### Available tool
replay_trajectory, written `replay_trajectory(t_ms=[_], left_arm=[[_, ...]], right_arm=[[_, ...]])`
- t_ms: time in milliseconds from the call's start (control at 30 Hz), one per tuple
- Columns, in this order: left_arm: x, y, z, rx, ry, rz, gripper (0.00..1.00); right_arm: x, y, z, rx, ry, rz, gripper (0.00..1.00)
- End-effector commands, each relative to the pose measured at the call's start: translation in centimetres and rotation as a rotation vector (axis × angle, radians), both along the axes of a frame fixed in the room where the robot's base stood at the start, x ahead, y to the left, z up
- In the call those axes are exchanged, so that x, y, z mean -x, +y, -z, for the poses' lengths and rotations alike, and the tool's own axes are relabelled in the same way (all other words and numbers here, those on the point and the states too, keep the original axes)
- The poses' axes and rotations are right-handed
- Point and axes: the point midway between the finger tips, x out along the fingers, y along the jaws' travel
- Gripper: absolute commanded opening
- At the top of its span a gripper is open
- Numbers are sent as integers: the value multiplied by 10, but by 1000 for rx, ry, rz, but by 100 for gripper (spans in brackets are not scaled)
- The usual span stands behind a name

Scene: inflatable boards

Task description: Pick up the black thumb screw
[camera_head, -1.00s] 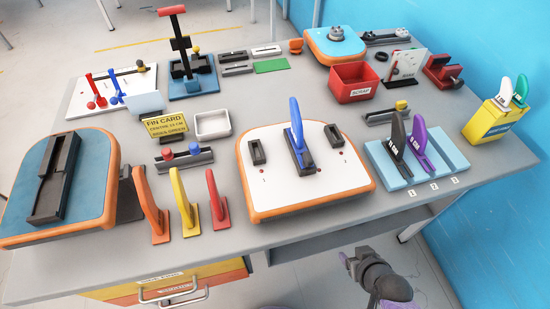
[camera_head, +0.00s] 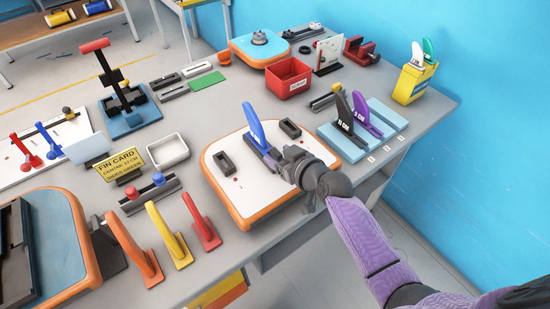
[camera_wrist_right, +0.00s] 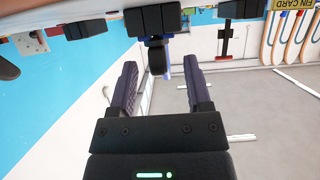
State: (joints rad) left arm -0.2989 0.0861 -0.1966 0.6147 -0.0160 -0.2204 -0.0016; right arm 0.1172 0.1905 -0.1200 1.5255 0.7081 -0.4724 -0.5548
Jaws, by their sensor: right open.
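My right gripper (camera_head: 287,162) reaches over the white board with the orange rim (camera_head: 218,176), near the upright blue fin (camera_head: 255,125) and its black holder. In the right wrist view my right gripper (camera_wrist_right: 165,85) is open, with nothing held between its fingers. Beyond the fingers, a small dark rounded piece (camera_wrist_right: 157,60) hangs below black blocks in this view, with some blue behind it. It may be the black thumb screw, but I cannot tell for sure. In the head view my gripper hides that spot. My left gripper is not in view.
Two small black blocks (camera_head: 290,129) flank the fin. A blue stand holds a black and a purple fin (camera_head: 366,115) to the right. Orange, yellow and red fins (camera_head: 168,235) stand at the left front. A red bin (camera_head: 288,80) stands behind.

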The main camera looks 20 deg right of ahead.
Motion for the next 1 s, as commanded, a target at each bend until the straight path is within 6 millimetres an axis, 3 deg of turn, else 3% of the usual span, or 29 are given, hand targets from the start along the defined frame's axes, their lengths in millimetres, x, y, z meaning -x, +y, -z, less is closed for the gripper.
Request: replay_trajectory(t_ms=[100,333,633,1000], left_arm=[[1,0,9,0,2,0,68],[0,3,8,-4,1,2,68],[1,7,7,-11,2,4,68],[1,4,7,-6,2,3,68]], right_arm=[[-15,5,9,0,1,1,63],[-17,6,8,1,1,2,63],[-17,6,8,1,2,2,2],[-17,6,7,1,2,2,0]])
